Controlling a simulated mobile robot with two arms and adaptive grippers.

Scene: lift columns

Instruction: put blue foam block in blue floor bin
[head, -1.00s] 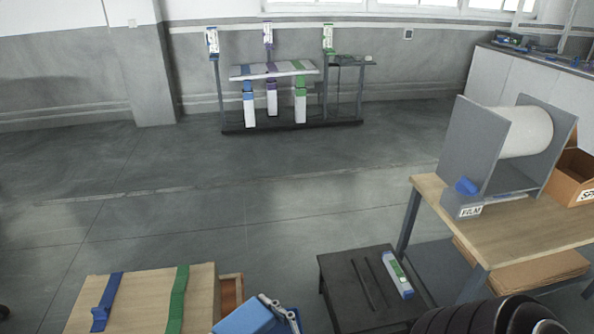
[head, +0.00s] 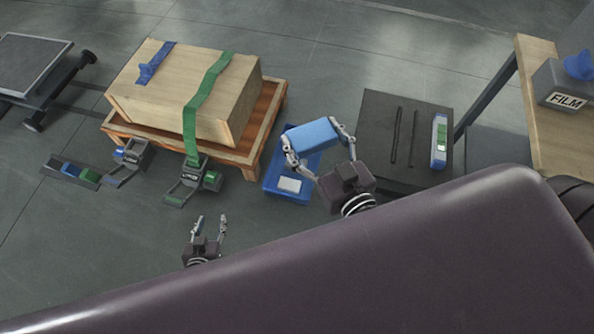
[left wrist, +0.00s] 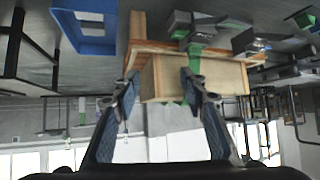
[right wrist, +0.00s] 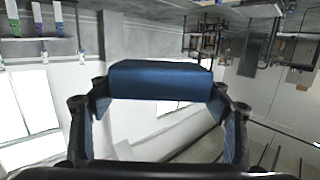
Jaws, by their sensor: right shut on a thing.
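The blue foam block (head: 312,135) is held between the fingers of my right gripper (head: 320,146), which is shut on it. The block also shows across the fingers in the right wrist view (right wrist: 160,80). In the head view, block and gripper overlap the blue floor bin (head: 272,178), hiding part of it; the block appears above the bin, its height hard to tell. A whitish label or item (head: 290,185) shows at the bin. The bin also shows at the upper left of the left wrist view (left wrist: 84,47). My left gripper (head: 211,222) is open and empty, lower left of the bin.
A wooden crate (head: 160,105) with blue and green straps stands on a pallet (head: 270,110) left of the bin. Ratchet buckles (head: 190,180) lie on the floor. A dark low table (head: 385,105) stands right of the bin, and a workbench (head: 540,110) further right.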

